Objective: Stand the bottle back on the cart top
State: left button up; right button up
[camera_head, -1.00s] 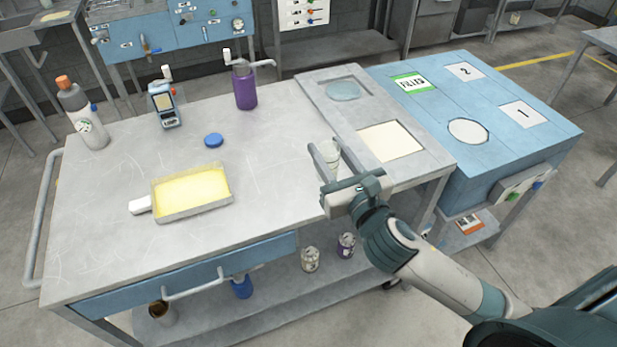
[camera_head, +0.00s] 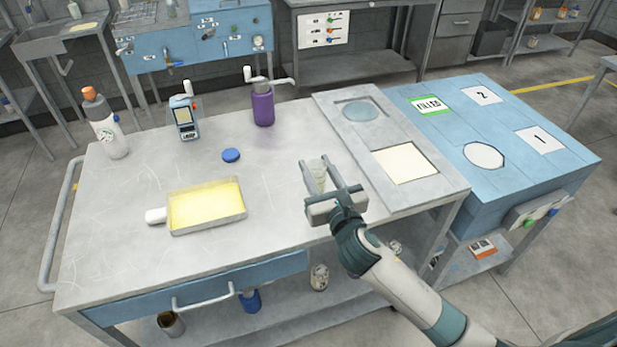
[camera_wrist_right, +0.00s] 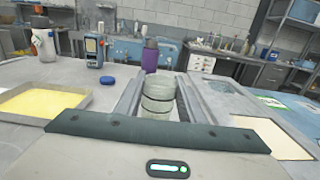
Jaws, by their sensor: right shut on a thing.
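My right gripper (camera_head: 320,163) is shut on a pale, translucent bottle (camera_head: 317,180). It is over the right part of the grey cart top (camera_head: 270,215), left of the raised grey panel. The bottle looks roughly upright. In the right wrist view the bottle (camera_wrist_right: 158,103) sits between the two fingers, with dark bands around it. Its base is hidden by the gripper, so I cannot tell whether it touches the cart top. My left gripper is not in view.
A yellow-filled tray (camera_head: 205,205), blue cap (camera_head: 231,155), purple bottle (camera_head: 263,105), handheld meter (camera_head: 185,118) and white orange-capped bottle (camera_head: 105,125) stand on the cart. The grey panel (camera_head: 350,140) lies right. Bare surface surrounds the gripper's left side.

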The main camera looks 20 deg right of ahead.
aim_at(309, 167)
jog(key=w+f, duration=0.1)
jog(key=w+a, duration=0.1)
jog(key=shift+w+f, duration=0.4)
jog(key=shift+a+f, duration=0.1)
jog(key=shift+f, duration=1.95)
jog(key=shift+f, duration=0.1)
jog(key=o, duration=1.1)
jog(key=shift+s, duration=0.1)
jog(key=shift+s, duration=0.25)
jog(key=s, duration=0.3)
jog(key=s+b, duration=0.1)
jog(key=s, duration=0.3)
jog(key=s+b, duration=0.1)
jog(key=s, duration=0.3)
jog(key=shift+s+d, duration=0.2)
jog(key=shift+d, duration=0.05)
